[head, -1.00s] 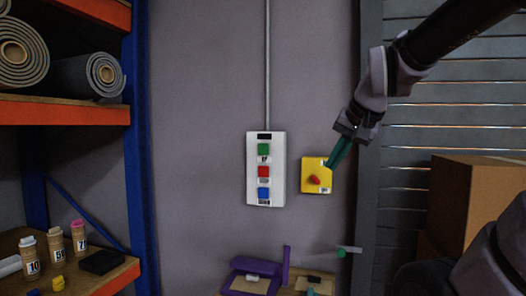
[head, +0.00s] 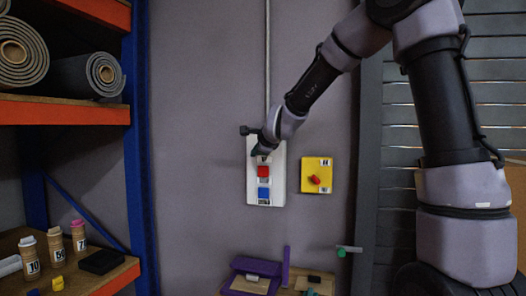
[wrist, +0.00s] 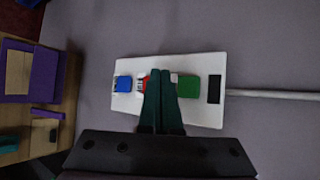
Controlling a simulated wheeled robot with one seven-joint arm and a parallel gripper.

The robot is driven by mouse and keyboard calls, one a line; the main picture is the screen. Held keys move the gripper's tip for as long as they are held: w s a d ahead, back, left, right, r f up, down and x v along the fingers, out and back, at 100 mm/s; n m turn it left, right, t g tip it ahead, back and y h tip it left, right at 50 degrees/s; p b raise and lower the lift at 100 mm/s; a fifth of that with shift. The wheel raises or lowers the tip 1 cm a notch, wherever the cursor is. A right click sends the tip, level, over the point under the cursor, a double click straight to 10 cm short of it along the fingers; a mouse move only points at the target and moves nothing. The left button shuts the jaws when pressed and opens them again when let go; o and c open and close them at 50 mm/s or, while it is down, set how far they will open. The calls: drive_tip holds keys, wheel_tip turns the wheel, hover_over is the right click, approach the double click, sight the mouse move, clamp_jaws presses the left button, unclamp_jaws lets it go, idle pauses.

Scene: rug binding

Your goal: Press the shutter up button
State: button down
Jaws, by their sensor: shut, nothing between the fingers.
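A white control box (head: 280,190) is mounted on the wall, with a red button (head: 263,171) in the middle and a blue button (head: 263,193) at the bottom. My gripper (head: 259,151) is shut and empty in front of the box's upper part, hiding the green top button in the head view. In the wrist view the box lies sideways, with the green button (wrist: 189,86) just right of my fingertips (wrist: 161,74) and the blue button (wrist: 123,83) to the left. The fingers partly cover the red button. I cannot tell whether the fingertips touch the box.
A yellow box (head: 325,180) with a red knob is on the wall right of the white box. A grey conduit (head: 268,60) runs up from the white box. Shelving with rolls (head: 88,76) stands left. A bench with a purple object (head: 257,267) is below.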

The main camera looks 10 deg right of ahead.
idle(0.3)
drive_tip(key=w+d, duration=0.3)
drive_tip(key=w, duration=0.5)
drive_tip(key=shift+d, duration=0.15)
drive_tip(key=shift+w, duration=0.15)
idle(1.9)
drive_tip(key=shift+w+d, duration=0.15)
drive_tip(key=shift+w, duration=0.15)
